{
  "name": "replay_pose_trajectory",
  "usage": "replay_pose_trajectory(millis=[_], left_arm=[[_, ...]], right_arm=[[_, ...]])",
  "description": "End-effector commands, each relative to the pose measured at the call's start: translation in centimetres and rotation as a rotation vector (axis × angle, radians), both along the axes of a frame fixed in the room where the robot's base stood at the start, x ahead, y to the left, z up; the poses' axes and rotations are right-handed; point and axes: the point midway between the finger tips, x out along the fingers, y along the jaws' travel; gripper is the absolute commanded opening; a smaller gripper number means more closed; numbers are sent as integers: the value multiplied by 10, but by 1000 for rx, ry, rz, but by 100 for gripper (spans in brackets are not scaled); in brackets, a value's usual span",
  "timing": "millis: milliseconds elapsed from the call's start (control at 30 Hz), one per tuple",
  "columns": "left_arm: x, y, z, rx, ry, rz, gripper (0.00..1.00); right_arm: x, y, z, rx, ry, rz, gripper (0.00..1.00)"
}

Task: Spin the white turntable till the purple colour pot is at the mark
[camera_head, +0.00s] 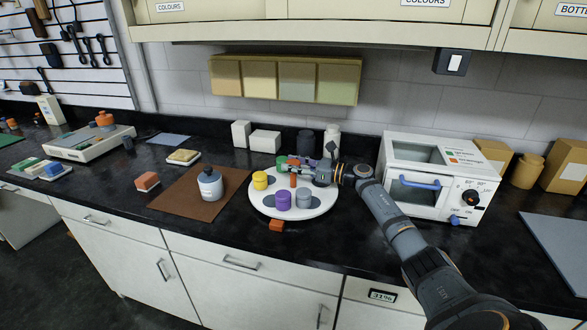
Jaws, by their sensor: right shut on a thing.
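The white turntable (322,207) stands on the black counter with several colour pots on it. The purple colour pot (283,202) is near its front edge, left of a grey-blue pot (304,199). A yellow pot (260,181) is at the left and a green pot (281,162) at the back left. An orange mark (277,226) lies on the counter just in front of the turntable, slightly left of the purple pot. My right gripper (297,171) reaches over the turntable from the right, shut on an upright orange-red peg (293,182), partly hidden by the fingers. My left gripper is out of view.
A white oven (432,165) stands right of the turntable, close to my right arm. A lidded grey pot (210,186) stands on a brown mat (185,208) at the left. White boxes (265,140) and a dark jar (305,142) stand behind.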

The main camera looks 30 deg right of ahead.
Motion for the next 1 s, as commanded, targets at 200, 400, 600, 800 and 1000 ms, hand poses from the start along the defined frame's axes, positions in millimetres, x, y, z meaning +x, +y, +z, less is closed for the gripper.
replay_pose_trajectory(millis=[200, 400, 600, 800, 1000], left_arm=[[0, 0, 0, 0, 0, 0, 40], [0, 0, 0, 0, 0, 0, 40], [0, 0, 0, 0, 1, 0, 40], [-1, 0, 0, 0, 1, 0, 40], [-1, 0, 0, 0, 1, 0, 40]], right_arm=[[1, -1, 4, 0, -5, -2, 0], [1, -1, 4, 0, -5, -2, 48], [0, -1, 2, -1, -2, -1, 66], [0, 0, 1, -1, -1, 0, 66], [0, 0, 24, -4, -4, 0, 66]])
